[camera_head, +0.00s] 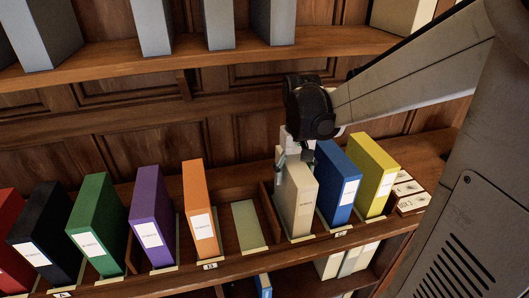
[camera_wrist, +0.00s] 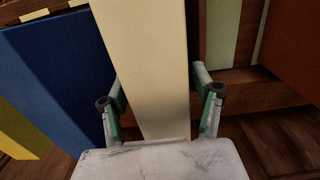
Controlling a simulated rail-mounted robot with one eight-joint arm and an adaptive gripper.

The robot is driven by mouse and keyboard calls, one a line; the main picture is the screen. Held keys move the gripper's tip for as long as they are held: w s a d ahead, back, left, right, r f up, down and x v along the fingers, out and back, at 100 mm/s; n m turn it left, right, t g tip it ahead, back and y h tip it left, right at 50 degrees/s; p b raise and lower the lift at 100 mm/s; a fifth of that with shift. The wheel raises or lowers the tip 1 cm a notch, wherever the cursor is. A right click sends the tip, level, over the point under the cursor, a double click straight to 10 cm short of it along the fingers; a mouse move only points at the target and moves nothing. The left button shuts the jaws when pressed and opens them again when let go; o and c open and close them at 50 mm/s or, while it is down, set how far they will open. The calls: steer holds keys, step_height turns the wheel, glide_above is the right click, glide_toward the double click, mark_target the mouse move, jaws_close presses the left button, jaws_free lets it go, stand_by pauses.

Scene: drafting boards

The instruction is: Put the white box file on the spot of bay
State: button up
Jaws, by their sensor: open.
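The white box file (camera_head: 299,205), cream in tone, stands upright on the middle shelf between a divider and the blue file. In the wrist view the white box file (camera_wrist: 145,65) runs between my two fingers. My gripper (camera_head: 294,160) is at its top, with fingers on either side; in the wrist view my gripper (camera_wrist: 160,105) is open around it, with a gap at least on the right. A bare pale spot (camera_head: 249,226) lies left of the divider, next to the orange file. Small bay labels (camera_head: 210,266) sit on the shelf edge; their lettering is hard to read.
Close on the right stand a blue file (camera_head: 337,185) and a yellow file (camera_head: 371,175). Left of the bare spot are orange (camera_head: 199,205), purple (camera_head: 151,225), green (camera_head: 96,225), black and red files. A wooden divider (camera_head: 269,213) separates the spot from the white file. Grey files line the upper shelf.

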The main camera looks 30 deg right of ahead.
step_height(320, 180, up, 12)
steer(key=shift+r, duration=0.1)
steer(key=shift+s+a, duration=0.15)
steer(key=shift+a, duration=0.15)
steer(key=s+a+f+n+t, duration=0.1)
steer(key=s+a+f+t, duration=0.1)
steer(key=s+a, duration=0.3)
steer(key=s+a+f+n+t, duration=0.1)
steer(key=s+a+f+t, duration=0.1)
steer(key=s+a+t, duration=0.3)
steer(key=a, duration=0.3)
steer(key=shift+s+f, duration=0.25)
steer(key=shift+f, duration=0.1)
steer(key=shift+f, duration=0.1)
